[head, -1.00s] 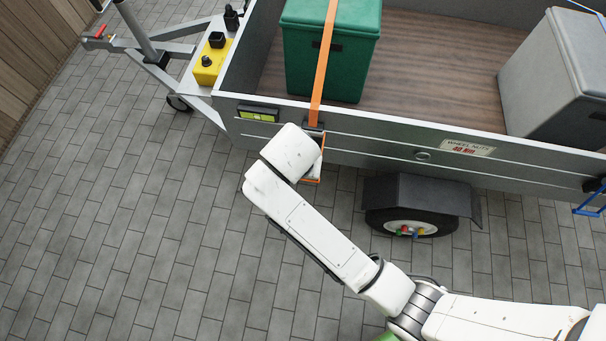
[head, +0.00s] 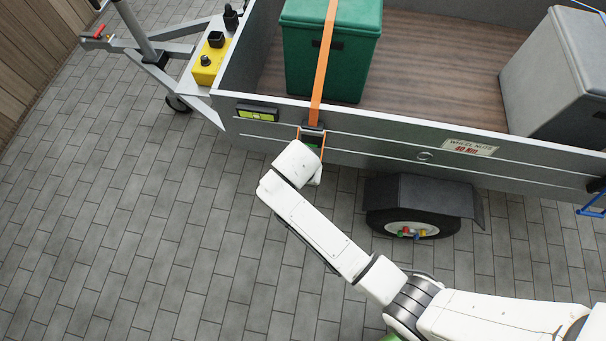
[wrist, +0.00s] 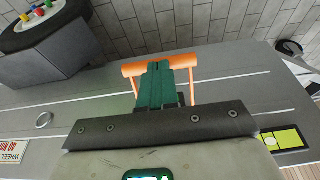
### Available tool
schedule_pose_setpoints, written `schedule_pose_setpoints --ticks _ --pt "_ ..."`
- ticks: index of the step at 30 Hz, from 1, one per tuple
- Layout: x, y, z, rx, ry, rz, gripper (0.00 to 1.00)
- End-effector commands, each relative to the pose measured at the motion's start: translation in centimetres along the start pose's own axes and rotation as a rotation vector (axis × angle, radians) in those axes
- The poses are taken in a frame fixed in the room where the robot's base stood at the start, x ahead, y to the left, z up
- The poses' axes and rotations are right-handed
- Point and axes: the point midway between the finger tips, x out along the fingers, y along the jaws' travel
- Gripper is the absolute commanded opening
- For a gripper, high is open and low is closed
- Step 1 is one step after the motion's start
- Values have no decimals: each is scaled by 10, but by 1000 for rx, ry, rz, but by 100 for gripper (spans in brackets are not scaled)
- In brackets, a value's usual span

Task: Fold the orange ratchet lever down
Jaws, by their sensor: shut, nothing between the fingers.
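The orange ratchet lever (wrist: 129,70) is a frame with a round crossbar and two side arms on the trailer's side wall. In the wrist view its crossbar lies toward the pavement side. My gripper (wrist: 157,68) is shut and empty; its green fingers lie across the middle of the lever frame and overlap the crossbar. I cannot tell whether they touch it. In the head view the lever's side arms (head: 323,143) show close to the wall, below the orange strap (head: 322,75). My wrist hides the lever's lower end there, so its exact angle is unclear.
The strap runs over a green box (head: 350,62) in the trailer. A grey box (head: 545,85) stands at the right. The wheel (head: 412,226) and its mudguard are right of the lever. A yellow box (head: 207,66) sits on the drawbar. The paving at left is clear.

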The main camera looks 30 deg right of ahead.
Motion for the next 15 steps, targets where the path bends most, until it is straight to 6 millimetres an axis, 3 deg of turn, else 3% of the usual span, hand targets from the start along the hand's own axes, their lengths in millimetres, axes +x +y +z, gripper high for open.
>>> schedule_pose_setpoints --ticks 8,15 --pt "2 0 1 -1 10 1 0" --pt "18 0 4 -3 92 2 0"
